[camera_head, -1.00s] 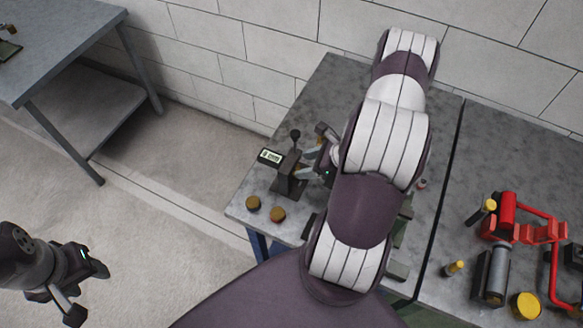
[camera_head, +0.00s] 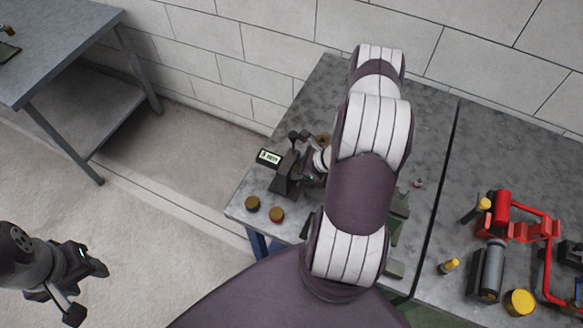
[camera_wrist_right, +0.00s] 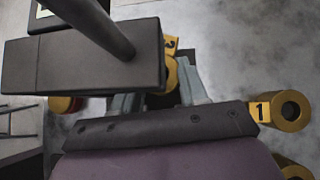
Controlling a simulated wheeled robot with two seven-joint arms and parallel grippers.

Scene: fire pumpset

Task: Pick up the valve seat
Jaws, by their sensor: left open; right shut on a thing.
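Several brass ring-shaped pieces, which look like valve seats, are around the dark press-like device (camera_head: 286,180). In the right wrist view, a brass valve seat with a yellow "2" tag (camera_wrist_right: 172,72) sits between the fingers of my right gripper (camera_wrist_right: 160,97), partly hidden by the device's block. The gripper is shut on it, close beside the device. Another brass ring with a "1" tag (camera_wrist_right: 290,110) lies to the right, apart from the fingers. In the head view my right arm hides much of that gripper. My left gripper (camera_head: 88,288) is open and empty, away from the tables.
Two round brass pieces (camera_head: 265,209) sit at the table's (camera_head: 330,85) front left corner. The device has a small display (camera_head: 269,157) and an upright lever. A red frame (camera_head: 530,230) and a grey cylinder (camera_head: 488,270) occupy the right table. Another table (camera_head: 60,40) stands far left.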

